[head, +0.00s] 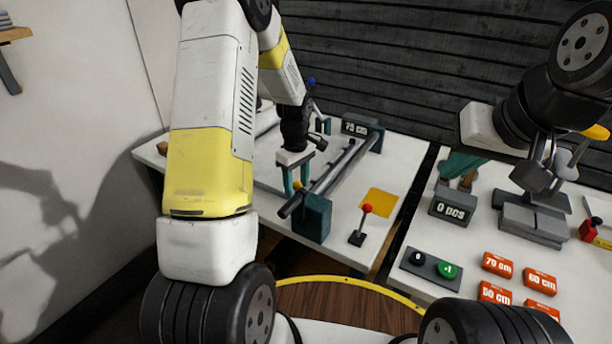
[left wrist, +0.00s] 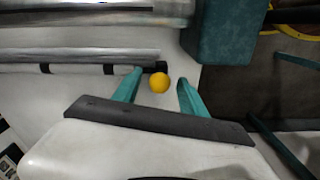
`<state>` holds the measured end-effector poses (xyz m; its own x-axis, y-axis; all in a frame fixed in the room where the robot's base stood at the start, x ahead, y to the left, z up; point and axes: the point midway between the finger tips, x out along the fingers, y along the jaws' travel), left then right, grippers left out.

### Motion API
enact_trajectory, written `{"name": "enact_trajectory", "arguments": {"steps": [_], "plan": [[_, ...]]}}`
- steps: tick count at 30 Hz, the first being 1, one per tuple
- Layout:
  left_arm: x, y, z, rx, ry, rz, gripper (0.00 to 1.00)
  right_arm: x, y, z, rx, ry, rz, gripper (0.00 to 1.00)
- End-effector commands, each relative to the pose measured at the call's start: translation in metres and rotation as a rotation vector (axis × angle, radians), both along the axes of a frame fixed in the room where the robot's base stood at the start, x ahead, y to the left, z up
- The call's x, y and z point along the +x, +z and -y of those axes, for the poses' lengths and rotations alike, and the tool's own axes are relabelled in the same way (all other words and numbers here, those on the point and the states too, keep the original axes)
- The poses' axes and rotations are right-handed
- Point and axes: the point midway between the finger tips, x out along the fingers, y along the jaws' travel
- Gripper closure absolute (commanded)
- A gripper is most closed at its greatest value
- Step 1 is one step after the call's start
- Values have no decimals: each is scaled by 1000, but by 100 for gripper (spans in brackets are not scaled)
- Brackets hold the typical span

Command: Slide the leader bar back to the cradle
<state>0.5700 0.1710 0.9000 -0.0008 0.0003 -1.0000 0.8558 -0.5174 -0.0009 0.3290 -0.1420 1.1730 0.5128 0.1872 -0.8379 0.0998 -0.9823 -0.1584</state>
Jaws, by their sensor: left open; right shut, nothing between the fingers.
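My left gripper (head: 297,188) hangs open and pointing down over the white table. A yellow knob (left wrist: 159,83) is between its spread teal fingers in the left wrist view, with clear gaps on both sides. The knob sits by the dark end of a thin grey bar with dark bands (left wrist: 80,67), which looks like the leader bar. A long grey rod (head: 325,178) runs beside the gripper between a near teal block (head: 312,219) and a far one. Which part is the cradle is unclear. My right gripper (head: 548,178) is shut and empty above a grey fixture.
A red-knobbed lever (head: 362,222) and an orange square (head: 379,203) lie right of the rod. The right table holds a "0 pcs" display (head: 452,205), a button box (head: 430,269), orange length cards (head: 497,265) and a grey fixture (head: 532,222). A dark gap separates the tables.

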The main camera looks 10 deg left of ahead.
Motion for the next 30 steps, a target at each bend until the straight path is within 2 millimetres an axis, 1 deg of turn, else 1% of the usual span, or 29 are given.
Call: {"name": "enact_trajectory", "arguments": {"steps": [1, 6, 15, 16, 17, 18, 23, 30], "plan": [[-1, -8, 0, 0, 0, -4, 50, 0, 0, 0, 0, 0, 0, 100], [0, -23, 1, 0, -1, -1, 50, 0, 0, 0, 0, 0, 0, 100], [0, -26, 0, -1, -1, 1, 50, 0, 0, 0, 0, 0, 0, 100], [0, -26, 0, -1, -1, 1, 54, 0, 0, 0, 0, 0, 0, 100], [0, -26, 0, -1, -1, 1, 60, 0, 0, 0, 0, 0, 0, 100], [0, -25, 0, -1, -1, 1, 68, 0, 0, 0, 0, 0, 0, 100], [0, -25, 0, -1, -1, 1, 99, 0, 0, 0, 0, 0, 0, 100], [0, -25, 0, -1, -1, 1, 100, 0, 0, 0, 0, 0, 0, 100]]}}
